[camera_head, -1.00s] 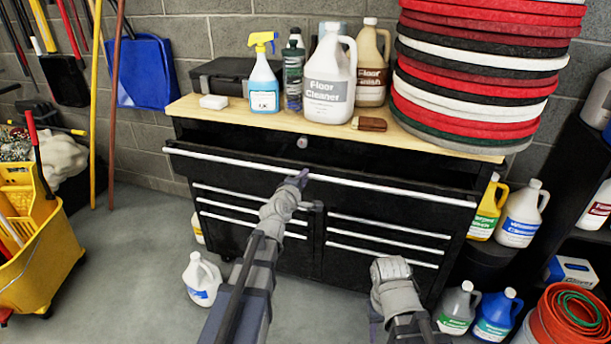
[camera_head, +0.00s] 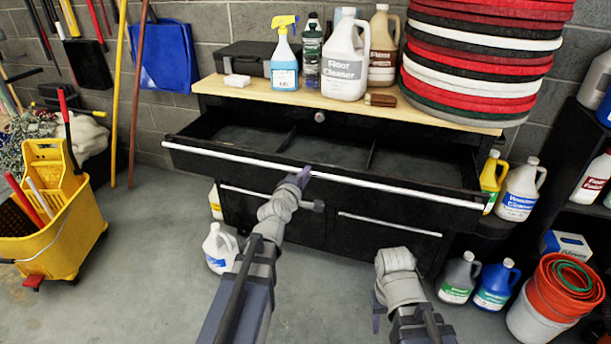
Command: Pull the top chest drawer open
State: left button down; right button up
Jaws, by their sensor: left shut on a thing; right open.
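The black tool chest (camera_head: 345,240) stands against the wall under a wooden top. Its wide top drawer (camera_head: 400,163) is pulled well out, and its dark, empty inside with dividers shows. A long silver handle (camera_head: 380,187) runs along the drawer front. My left gripper (camera_head: 303,175) is shut on this handle near its middle. The fingertips are small and partly hidden by the wrist. My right gripper (camera_head: 376,310) is low in front of the chest, apart from it, open and empty.
On the wooden top (camera_head: 225,89) stand a blue spray bottle (camera_head: 284,62), a Floor Cleaner jug (camera_head: 345,66) and a tall stack of round pads (camera_head: 480,55). A yellow mop bucket (camera_head: 65,230) is at the left. A white jug (camera_head: 218,250) stands on the floor. Bottles and orange buckets (camera_head: 570,290) are at right.

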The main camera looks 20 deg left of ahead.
pick_arm(q)
jog(key=c, duration=0.8)
grip_release()
